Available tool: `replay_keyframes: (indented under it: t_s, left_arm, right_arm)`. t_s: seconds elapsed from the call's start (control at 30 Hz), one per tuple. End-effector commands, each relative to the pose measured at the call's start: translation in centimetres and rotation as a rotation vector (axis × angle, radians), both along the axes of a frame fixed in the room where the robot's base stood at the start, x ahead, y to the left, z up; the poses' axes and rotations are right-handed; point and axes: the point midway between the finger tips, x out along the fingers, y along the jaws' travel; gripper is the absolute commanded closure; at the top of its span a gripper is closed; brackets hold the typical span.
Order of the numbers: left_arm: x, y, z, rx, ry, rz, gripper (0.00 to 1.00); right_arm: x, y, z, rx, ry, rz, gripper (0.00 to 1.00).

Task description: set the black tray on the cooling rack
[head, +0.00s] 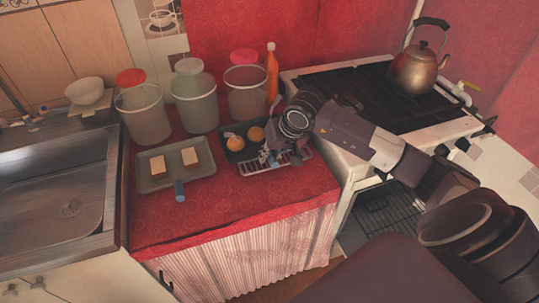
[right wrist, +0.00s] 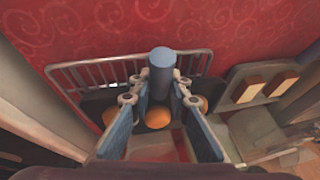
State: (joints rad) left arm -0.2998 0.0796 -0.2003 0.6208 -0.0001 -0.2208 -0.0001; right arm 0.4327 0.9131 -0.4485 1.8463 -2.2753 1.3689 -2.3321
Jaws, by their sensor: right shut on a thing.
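The black tray (head: 234,156) carries two round orange-brown pieces (head: 256,134) and lies partly over the wire cooling rack (head: 290,164) on the red counter. I cannot tell whether the tray touches the rack. My right gripper (head: 277,152) is at the tray's near right side and hides part of tray and rack. In the right wrist view its fingers (right wrist: 160,95) are shut on the tray's blue handle (right wrist: 161,66). The dark tray (right wrist: 98,104) shows behind the fingers, with the rack's wires (right wrist: 75,76) past it. My left gripper is out of view.
A grey tray (head: 150,184) with two pale blocks and a blue handle lies to the left. Several jars (head: 195,100) and an orange bottle (head: 271,72) stand behind. The stove (head: 350,90) with a kettle (head: 416,70) is right. Clear cloth lies in front.

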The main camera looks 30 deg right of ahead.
Motion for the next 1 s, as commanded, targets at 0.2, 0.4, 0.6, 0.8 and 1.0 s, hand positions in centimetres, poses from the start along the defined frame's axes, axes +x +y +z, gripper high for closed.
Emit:
replay_keyframes:
  t_s: [0.2, 0.4, 0.6, 0.8, 1.0]
  left_arm:
    - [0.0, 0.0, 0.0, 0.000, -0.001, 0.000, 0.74]
    - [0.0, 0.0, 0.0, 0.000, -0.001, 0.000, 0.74]
    - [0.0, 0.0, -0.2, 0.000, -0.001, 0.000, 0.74]
    - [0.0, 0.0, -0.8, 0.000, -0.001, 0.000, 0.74]
    - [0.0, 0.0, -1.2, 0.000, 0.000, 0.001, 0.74]
  right_arm:
    - [-0.1, 0.0, -0.1, 0.000, 0.003, 0.000, 0.66]
    - [-0.1, 0.0, -0.1, 0.000, 0.003, 0.000, 0.66]
    - [-0.4, -0.2, 1.1, -0.001, -0.002, -0.001, 0.66]
    - [-2.1, -0.5, 4.6, -0.005, -0.003, 0.001, 0.66]
    - [-3.9, -0.7, 8.2, -0.005, -0.001, 0.000, 0.66]
